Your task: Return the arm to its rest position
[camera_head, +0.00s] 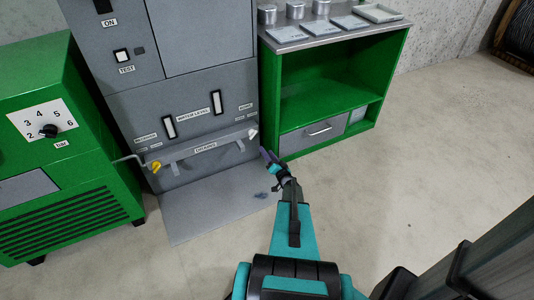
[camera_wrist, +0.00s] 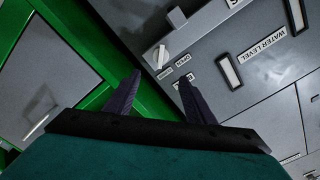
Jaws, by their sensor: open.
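My arm (camera_head: 294,226), teal and black, reaches forward from the bottom of the head view toward the grey cabinet. My gripper (camera_head: 267,158) is beside the right end of the drain pipe. In the wrist view its two dark fingers (camera_wrist: 157,90) are spread apart with nothing between them. A white valve handle (camera_wrist: 161,57) shows just beyond the fingertips, apart from them in the picture; it also shows in the head view (camera_head: 252,134). Labels reading open and closed are near it.
The grey cabinet (camera_head: 200,90) has a drain pipe (camera_head: 205,145) with a yellow handle (camera_head: 155,167) at its left end. A green control box (camera_head: 50,170) stands left, a green workbench (camera_head: 330,85) right. The floor (camera_head: 420,160) at right is clear.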

